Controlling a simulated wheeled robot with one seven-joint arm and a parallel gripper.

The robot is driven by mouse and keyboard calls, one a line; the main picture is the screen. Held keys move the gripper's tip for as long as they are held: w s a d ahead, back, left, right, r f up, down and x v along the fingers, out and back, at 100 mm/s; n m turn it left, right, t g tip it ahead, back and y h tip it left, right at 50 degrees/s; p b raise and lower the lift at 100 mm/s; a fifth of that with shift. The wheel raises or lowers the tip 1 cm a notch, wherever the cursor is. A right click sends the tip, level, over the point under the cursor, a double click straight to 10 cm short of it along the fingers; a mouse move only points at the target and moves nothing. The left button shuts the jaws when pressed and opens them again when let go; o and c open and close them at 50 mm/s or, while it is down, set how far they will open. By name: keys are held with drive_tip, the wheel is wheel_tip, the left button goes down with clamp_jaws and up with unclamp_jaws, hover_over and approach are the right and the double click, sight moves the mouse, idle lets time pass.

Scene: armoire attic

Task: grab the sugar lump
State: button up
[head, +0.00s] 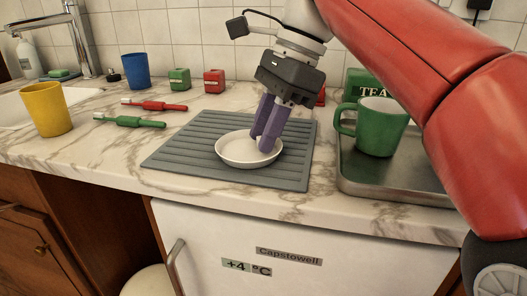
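My gripper (264,142) points down into a white saucer (233,158), its purple fingertips low over the saucer's inside near the back right. The two fingers are close together, and I cannot tell whether they are open or shut. A small pale patch shows at the fingertips; it may be the sugar lump or just the saucer's white surface. No sugar lump stands out clearly elsewhere. The saucer rests on a grey ribbed mat (180,153).
A green mug (381,128) stands on a metal tray (375,179) at right, near a green tea tin (362,83). The mat's left part is clear.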

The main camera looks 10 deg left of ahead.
clamp_jaws()
idle(0.3)
